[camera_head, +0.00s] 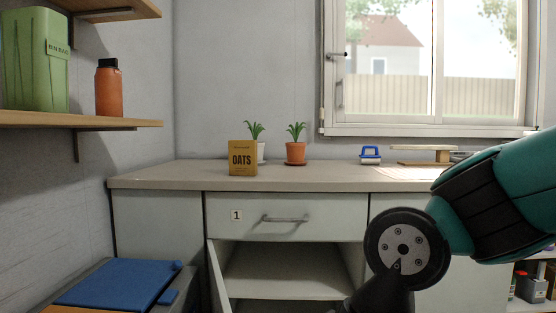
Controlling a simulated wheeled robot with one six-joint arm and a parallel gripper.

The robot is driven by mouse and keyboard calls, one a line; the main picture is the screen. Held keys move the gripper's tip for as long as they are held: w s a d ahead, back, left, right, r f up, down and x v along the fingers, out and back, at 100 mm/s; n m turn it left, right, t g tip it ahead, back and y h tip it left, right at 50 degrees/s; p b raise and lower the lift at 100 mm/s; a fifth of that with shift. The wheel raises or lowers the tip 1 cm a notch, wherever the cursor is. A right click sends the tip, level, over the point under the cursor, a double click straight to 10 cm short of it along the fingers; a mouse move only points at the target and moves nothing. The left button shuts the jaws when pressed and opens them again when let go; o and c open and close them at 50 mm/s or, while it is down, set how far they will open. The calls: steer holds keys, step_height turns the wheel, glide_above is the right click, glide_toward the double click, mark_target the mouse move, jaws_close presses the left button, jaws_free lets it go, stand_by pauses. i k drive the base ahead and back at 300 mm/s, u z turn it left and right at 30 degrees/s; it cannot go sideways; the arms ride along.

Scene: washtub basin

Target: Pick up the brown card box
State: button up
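The brown card box (243,158), printed "OATS", stands upright near the front edge of the light countertop (330,172), left of the middle. It partly hides a potted plant standing behind it. My arm, teal and black, comes in from the right and bends down in front of the counter at the lower right. My gripper is outside the picture or hidden below the arm's joint, so its fingers do not show.
A terracotta potted plant (295,152) stands right of the box, and a white-potted plant (256,138) behind it. A blue-and-white item (370,155) is further right. Below, drawer 1 (287,217) is shut and an open cupboard (283,270) shows shelves. A blue lid (118,284) lies lower left.

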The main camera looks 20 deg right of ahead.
mark_target(242, 154)
steer(key=z, duration=0.85)
steer(key=k, duration=1.15)
steer(key=z, duration=0.9)
steer(key=i, duration=1.05)
steer(key=u, duration=0.55)
steer(key=i, duration=1)
steer(key=u, duration=1.5)
steer(key=i, duration=0.6)
steer(key=u, duration=0.7)
